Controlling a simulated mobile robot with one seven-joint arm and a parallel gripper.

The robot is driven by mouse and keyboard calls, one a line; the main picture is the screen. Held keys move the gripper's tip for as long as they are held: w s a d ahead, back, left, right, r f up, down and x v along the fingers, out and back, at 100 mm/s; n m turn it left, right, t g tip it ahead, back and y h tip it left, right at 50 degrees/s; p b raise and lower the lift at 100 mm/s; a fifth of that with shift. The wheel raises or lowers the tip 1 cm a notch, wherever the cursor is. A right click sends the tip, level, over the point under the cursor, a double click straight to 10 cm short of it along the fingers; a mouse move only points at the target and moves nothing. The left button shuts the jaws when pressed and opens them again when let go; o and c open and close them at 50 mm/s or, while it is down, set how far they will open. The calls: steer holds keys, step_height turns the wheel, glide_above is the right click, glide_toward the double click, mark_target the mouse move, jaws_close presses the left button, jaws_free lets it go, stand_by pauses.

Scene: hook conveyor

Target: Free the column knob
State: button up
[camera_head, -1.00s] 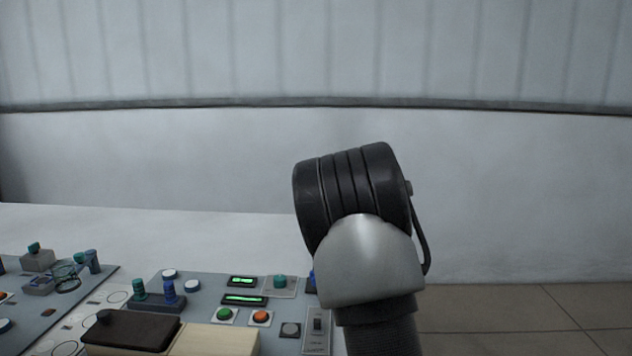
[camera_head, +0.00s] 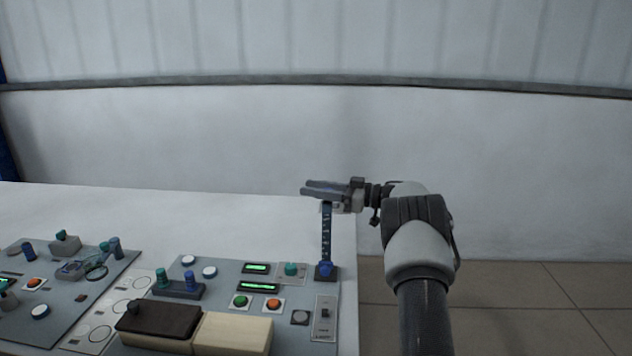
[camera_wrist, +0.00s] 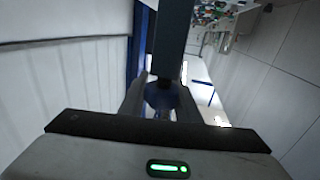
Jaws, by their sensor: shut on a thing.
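A slim dark-blue column (camera_head: 326,235) stands upright at the console's right rear corner, with a blue collar (camera_head: 325,269) on a dark base plate at its foot. My gripper (camera_head: 318,189) is level at the column's top, reaching in from the right. It is shut on a blue knob at the top, which the jaws mostly hide in the head view. A rounded blue piece, seemingly this knob (camera_wrist: 163,98), shows between the jaws in the wrist view. I cannot tell whether the knob is still joined to the column.
The console panel (camera_head: 218,275) carries several buttons, green-lit displays and blue and teal knobs. A dark-brown block (camera_head: 158,320) and a cream block (camera_head: 233,334) lie in front. The white tabletop (camera_head: 150,212) behind is clear. A pale wall stands beyond; tiled floor is right.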

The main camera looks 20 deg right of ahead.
steer(key=shift+s+a+f+n+g+y+p, duration=0.15)
steer(key=shift+n+g+y, duration=0.25)
steer(key=shift+g, duration=0.25)
steer(key=shift+s+f+n+g+y+p, duration=0.15)
steer(key=shift+n+g+y, duration=0.2)
steer(key=shift+g, duration=0.3)
steer(key=shift+a+n+g, duration=0.15)
steer(key=shift+n+g, duration=0.25)
steer(key=shift+n, duration=0.05)
steer(key=o, duration=1)
steer(key=shift+o, duration=0.2)
steer(key=shift+r, duration=0.15)
